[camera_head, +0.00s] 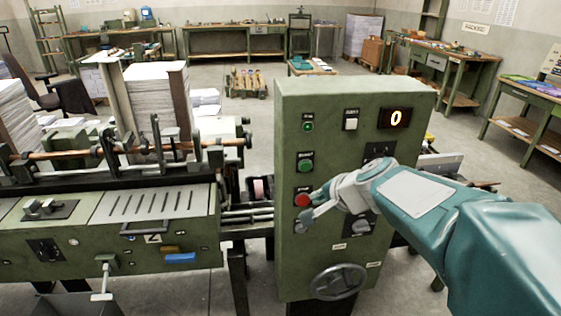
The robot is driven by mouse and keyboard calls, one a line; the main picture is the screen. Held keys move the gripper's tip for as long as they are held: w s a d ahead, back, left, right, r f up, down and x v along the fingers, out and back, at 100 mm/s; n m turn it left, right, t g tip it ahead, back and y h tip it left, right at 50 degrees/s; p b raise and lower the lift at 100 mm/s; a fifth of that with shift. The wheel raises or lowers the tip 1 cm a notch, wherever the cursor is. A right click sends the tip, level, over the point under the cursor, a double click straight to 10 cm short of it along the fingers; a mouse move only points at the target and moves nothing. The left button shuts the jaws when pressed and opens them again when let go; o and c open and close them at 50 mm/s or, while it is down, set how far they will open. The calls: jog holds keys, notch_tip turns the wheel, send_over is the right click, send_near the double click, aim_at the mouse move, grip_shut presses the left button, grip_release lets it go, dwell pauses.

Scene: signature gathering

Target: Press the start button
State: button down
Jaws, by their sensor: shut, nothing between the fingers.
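A green machine cabinet (345,120) stands upright in the middle of the camera_head view. A green button (306,165) sits on the left side of its front panel, under a dark label too small to read. A red button (302,200) sits below it. A small round green light or button (308,126) sits higher up. My gripper (307,211) is shut and empty, in front of the panel near the red button and below the green button. I cannot tell whether it touches the panel. My gripper and arm cover part of the panel's lower right.
A lit display (395,117) reads 0 at the panel's top right. A handwheel (338,282) sits low on the cabinet. The green feeder machine (190,205) fills the left. Workbenches line the back.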

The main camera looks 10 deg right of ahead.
aim_at(306, 166)
jog(key=shift+w+d, duration=0.1)
jog(key=shift+w, duration=4.25)
jog(key=shift+d, duration=0.25)
jog(key=shift+a, duration=0.15)
jog(key=shift+w, duration=0.4)
